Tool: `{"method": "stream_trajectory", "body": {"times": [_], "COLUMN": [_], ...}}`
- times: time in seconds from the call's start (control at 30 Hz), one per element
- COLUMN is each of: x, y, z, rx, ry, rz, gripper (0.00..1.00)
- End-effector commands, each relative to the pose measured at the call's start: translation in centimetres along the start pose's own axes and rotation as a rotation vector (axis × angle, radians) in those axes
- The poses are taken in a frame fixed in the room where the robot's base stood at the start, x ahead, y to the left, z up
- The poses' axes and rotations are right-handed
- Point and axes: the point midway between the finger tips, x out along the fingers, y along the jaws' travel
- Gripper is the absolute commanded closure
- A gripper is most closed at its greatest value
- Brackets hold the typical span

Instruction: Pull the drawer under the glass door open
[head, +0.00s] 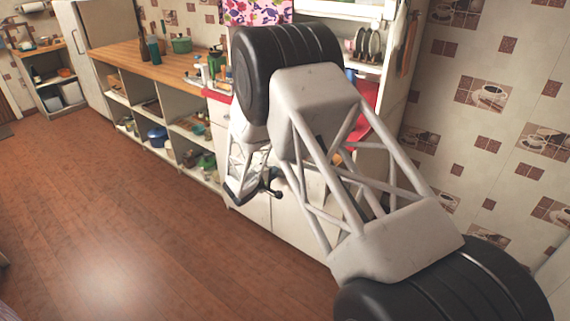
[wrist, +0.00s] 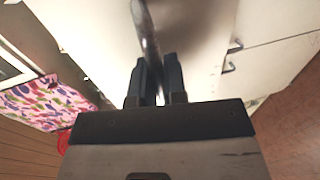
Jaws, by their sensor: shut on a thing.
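My gripper (wrist: 155,66) points at a pale cabinet front in the wrist view, its two dark fingers shut on a grey bar handle (wrist: 147,28) that runs between them. The handle stands in front of a plain cream panel (wrist: 205,45), apparently a drawer front. In the head view my gripper (head: 270,184) shows as a small dark shape beside the white cabinet front (head: 286,213). My own arm covers most of that cabinet there, so the drawer, its handle and the glass door cannot be made out. How far the drawer stands out cannot be told.
Smaller dark handles (wrist: 230,67) sit on neighbouring panels in the wrist view. A floral cloth (head: 258,11) hangs above the counter. Open shelves under a wooden worktop (head: 150,57) run to the left. The brown floor (head: 120,220) before the cabinets is clear.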

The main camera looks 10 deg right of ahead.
Motion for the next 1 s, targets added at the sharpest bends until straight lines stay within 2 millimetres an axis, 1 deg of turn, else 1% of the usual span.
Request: {"method": "stream_trajectory", "body": {"times": [0.03,0.1,0.2,0.4,0.6,0.9,0.93,1.0], "x": [-1.4,-3.1,-5.1,-7.7,-8.6,-8.6,-8.6,-8.6], "y": [-0.2,-0.6,-1.0,-1.6,-1.8,-1.8,-1.8,-1.8], "z": [-0.1,-0.1,-0.1,-0.1,0.0,0.0,0.0,0.0], "rx": [0.000,-0.001,-0.001,-0.001,0.000,0.000,0.000,0.000], "ry": [0.003,0.003,0.002,0.002,-0.001,-0.001,-0.001,-0.001], "rz": [0.000,-0.001,0.000,0.000,0.000,0.000,0.000,0.000], "gripper": [1.00,1.00,1.00,1.00,1.00,1.00,0.86,0.75]}}
